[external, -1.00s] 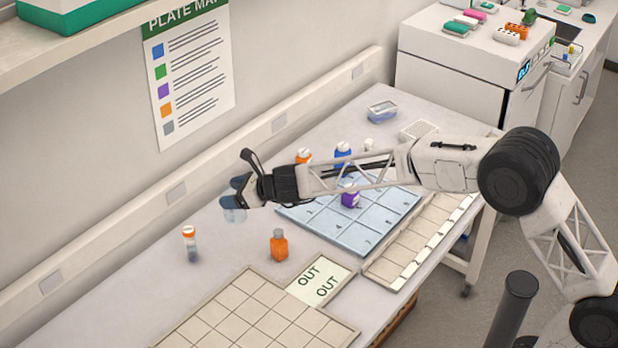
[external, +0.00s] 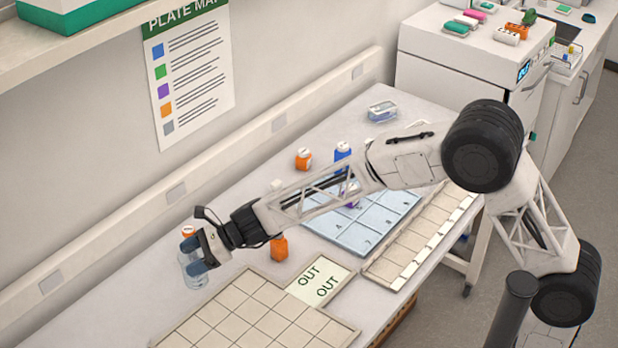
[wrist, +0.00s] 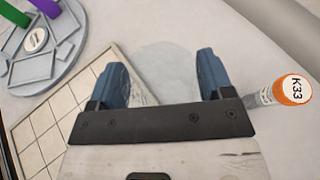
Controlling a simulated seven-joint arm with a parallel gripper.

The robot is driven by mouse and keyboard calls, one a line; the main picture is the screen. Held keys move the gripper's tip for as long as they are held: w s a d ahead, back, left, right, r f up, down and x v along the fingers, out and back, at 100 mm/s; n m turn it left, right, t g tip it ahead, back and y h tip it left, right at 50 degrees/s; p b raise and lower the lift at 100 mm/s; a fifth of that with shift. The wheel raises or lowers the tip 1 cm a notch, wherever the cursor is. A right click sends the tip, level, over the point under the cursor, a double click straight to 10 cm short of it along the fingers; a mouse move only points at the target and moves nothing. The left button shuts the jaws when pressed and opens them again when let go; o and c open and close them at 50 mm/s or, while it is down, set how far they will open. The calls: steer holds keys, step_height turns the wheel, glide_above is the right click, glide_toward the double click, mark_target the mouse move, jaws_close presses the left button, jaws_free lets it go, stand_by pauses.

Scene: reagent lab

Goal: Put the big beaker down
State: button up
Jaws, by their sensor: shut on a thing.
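The big beaker (external: 191,277) is clear glass and hangs upright in my gripper (external: 193,256) at the left of the table. In the wrist view the beaker (wrist: 166,60) is a pale, see-through round shape between the two blue fingers of my gripper (wrist: 163,80), which are shut on its sides. It is low over the bare table; I cannot tell whether its base touches the surface.
An orange-capped vial labelled K33 (wrist: 292,90) stands close beside the right finger; its cap (external: 188,231) shows behind my gripper. An orange bottle (external: 279,248) and a tiled tray (external: 255,315) are to the right. A grey round rack (wrist: 45,50) shows at upper left.

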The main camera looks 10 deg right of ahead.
steer(key=s+a+f+n+g, duration=0.1)
steer(key=s+n+g, duration=0.1)
steer(key=s, duration=0.4)
steer(key=shift+a+g+h, duration=0.2)
steer(key=shift+g+h, duration=0.1)
steer(key=shift+f, duration=0.15)
steer(key=w+a, duration=0.3)
steer(key=a, duration=0.4)
steer(key=w+a+f, duration=0.1)
steer(key=w+a, duration=0.2)
steer(key=a, duration=0.4)
steer(key=shift+w+a+f, duration=0.2)
steer(key=shift+a+f, duration=0.05)
steer(key=shift+a, duration=0.1)
steer(key=shift+f, duration=1.75)
steer(key=shift+f, duration=0.15)
steer(key=o, duration=0.9)
